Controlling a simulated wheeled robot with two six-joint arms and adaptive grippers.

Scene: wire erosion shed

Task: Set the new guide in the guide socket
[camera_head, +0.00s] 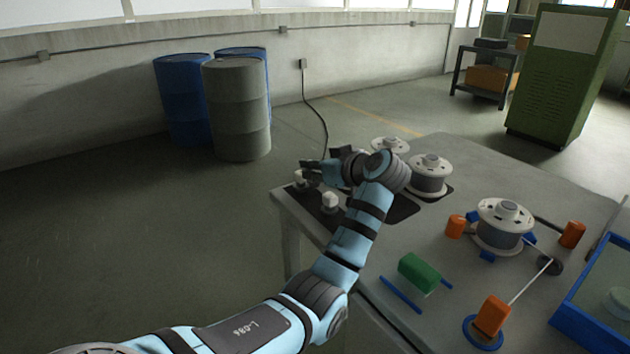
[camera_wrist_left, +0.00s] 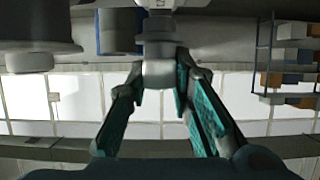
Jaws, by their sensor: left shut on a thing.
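My left gripper (camera_head: 306,170) is over the dark mat at the table's far left corner. In the left wrist view its two fingers (camera_wrist_left: 160,88) are shut on a small pale guide (camera_wrist_left: 158,72). In the head view a small white piece (camera_head: 299,180) shows just below the fingertips. A second white piece (camera_head: 330,201) stands apart on the mat, nearer to me. I cannot tell whether the held guide still touches the mat. I cannot pick out the guide socket for certain. My right gripper is not in view.
Wire spools (camera_head: 429,175) stand beyond my forearm. Another spool (camera_head: 502,225) sits mid-table among orange blocks (camera_head: 493,315). A green block (camera_head: 418,272) lies near the front edge. A blue-framed tray (camera_head: 562,322) is at the right. Drums (camera_head: 236,110) stand on the floor behind.

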